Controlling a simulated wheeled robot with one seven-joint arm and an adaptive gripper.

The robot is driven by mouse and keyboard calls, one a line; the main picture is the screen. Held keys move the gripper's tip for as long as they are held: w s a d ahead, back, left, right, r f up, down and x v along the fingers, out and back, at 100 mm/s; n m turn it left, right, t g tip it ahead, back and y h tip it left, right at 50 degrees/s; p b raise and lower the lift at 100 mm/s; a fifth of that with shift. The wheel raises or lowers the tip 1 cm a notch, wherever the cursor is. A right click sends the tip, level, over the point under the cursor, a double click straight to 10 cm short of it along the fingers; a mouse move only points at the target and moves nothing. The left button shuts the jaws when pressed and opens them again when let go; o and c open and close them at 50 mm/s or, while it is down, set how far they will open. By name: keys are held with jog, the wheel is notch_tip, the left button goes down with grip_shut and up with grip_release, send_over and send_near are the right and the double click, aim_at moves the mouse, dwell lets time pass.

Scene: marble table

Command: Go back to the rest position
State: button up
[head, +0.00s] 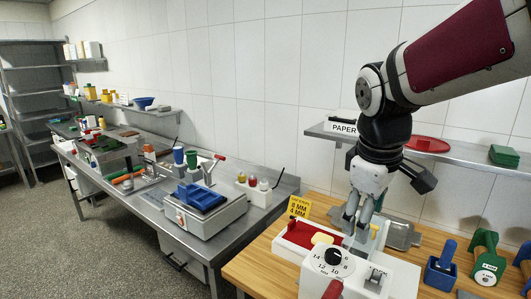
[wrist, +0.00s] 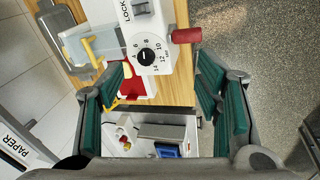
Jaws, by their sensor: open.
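My gripper (head: 357,222) hangs pointing down over the wooden table, above the back part of a white device. It is open, and no object shows between its fingers. In the wrist view my gripper (wrist: 160,80) shows its teal finger pads wide apart, left and right. The white device (head: 338,268) has a numbered dial, a red handle at its front and a red bed (head: 296,234) with a pale yellow piece (head: 321,238). Its dial face (wrist: 147,56) shows beyond the fingers in the wrist view. I cannot tell whether the fingertips touch anything.
A wall shelf (head: 452,153) with a PAPER box, red item and green box is behind the arm. A steel counter (head: 150,215) with a blue-topped scale (head: 203,208) is left. A grey tray (head: 402,232) lies behind the device.

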jog(key=s+m+t+y, duration=0.1)
jog(key=s+m+t, duration=0.2)
jog(key=s+m, duration=0.5)
jog(key=s, duration=0.8)
jog(key=shift+s+d+r+m, duration=0.15)
jog(key=shift+s+r+m, duration=0.15)
jog(key=shift+r, duration=0.1)
